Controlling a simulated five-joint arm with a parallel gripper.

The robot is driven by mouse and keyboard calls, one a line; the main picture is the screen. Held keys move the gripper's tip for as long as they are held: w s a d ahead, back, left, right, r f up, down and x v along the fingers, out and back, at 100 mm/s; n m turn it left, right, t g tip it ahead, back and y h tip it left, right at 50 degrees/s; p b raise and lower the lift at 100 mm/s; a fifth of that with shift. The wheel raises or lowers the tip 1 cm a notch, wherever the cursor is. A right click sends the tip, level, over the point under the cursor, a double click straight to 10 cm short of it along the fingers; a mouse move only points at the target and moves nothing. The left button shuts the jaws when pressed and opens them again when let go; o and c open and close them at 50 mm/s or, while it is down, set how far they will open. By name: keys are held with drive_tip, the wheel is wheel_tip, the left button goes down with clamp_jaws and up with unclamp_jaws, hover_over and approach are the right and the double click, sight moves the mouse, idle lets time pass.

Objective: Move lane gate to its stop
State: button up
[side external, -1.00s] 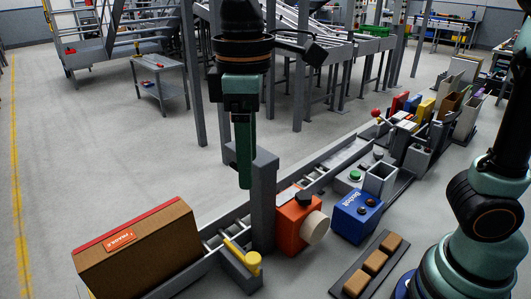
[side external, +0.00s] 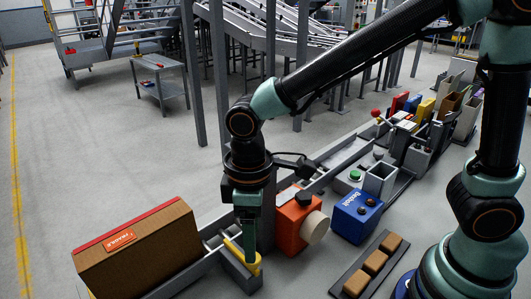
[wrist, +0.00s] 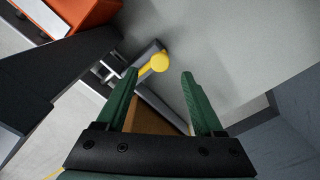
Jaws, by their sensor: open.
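The lane gate has a yellow arm with a round knob (side external: 256,268), standing at the near end of the conveyor lane beside a grey post. The knob also shows in the wrist view (wrist: 159,62), just beyond and between the fingertips. My gripper (side external: 249,256) points down over the gate and partly hides its yellow arm. In the wrist view its two green fingers (wrist: 159,75) are apart with nothing gripped. I cannot tell whether a finger touches the knob. The gate's stop cannot be clearly made out.
A large cardboard box (side external: 137,249) with a red label stands left of the gate. An orange unit (side external: 292,222) and a blue box (side external: 357,215) stand to its right. A dark tray (side external: 343,285) holds brown blocks. Open floor lies at the left.

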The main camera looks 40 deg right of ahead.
sight(240, 252)
drive_tip(key=shift+f, duration=2.5)
